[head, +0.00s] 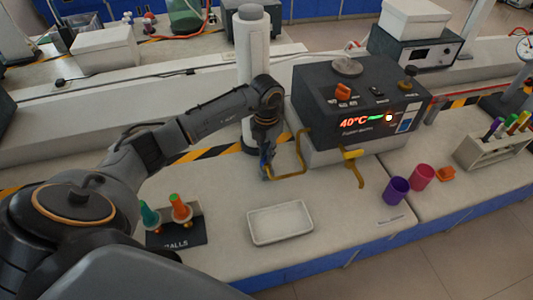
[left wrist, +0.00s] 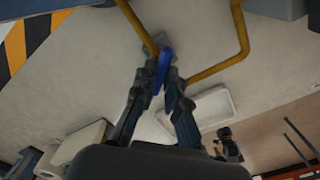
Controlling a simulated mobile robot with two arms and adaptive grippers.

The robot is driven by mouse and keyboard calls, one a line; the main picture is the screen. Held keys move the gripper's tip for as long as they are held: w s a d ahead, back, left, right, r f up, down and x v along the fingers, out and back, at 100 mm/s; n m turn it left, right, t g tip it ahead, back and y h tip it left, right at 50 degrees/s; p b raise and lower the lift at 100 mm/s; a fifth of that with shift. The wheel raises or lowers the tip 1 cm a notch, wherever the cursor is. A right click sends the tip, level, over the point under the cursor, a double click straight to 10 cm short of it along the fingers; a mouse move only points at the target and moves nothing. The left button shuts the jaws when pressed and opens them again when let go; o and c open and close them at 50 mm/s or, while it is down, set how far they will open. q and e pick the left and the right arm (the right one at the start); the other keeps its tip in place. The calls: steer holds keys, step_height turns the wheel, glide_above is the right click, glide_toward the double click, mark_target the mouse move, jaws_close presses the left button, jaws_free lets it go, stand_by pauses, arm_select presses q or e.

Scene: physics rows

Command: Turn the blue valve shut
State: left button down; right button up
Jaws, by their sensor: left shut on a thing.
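The blue valve is a small blue lever on a yellow pipe (head: 301,160) beside the dark heating unit. In the left wrist view the blue valve (left wrist: 163,62) lies between my fingertips, and the yellow pipe (left wrist: 228,62) runs on both sides of it. My left gripper (head: 266,170) reaches down to it from the left; it also shows in the left wrist view (left wrist: 160,80), shut on the lever. In the head view my fingers hide most of the lever. My right gripper is not in view.
The dark unit (head: 318,92) with a 40°C display stands right behind the pipe. A white column (head: 252,50) stands behind my wrist. A white tray (head: 280,223), a yellow spout (head: 354,168), a purple cup (head: 396,190) and a pink cup (head: 422,177) are nearby.

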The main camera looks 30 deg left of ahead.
arm_select(q)
steer(key=m+b, duration=0.3)
steer(key=shift+a+f+m, duration=0.1)
steer(key=shift+f+m, duration=0.05)
steer(key=shift+m, duration=0.25)
steer(key=m+b, duration=0.3)
steer(key=m, duration=0.1)
steer(key=shift+r+m, duration=0.2)
steer(key=shift+m, duration=0.1)
steer(key=c, duration=1.4)
jaws_free()
step_height(320, 180, up, 12)
steer(key=shift+f, duration=0.1)
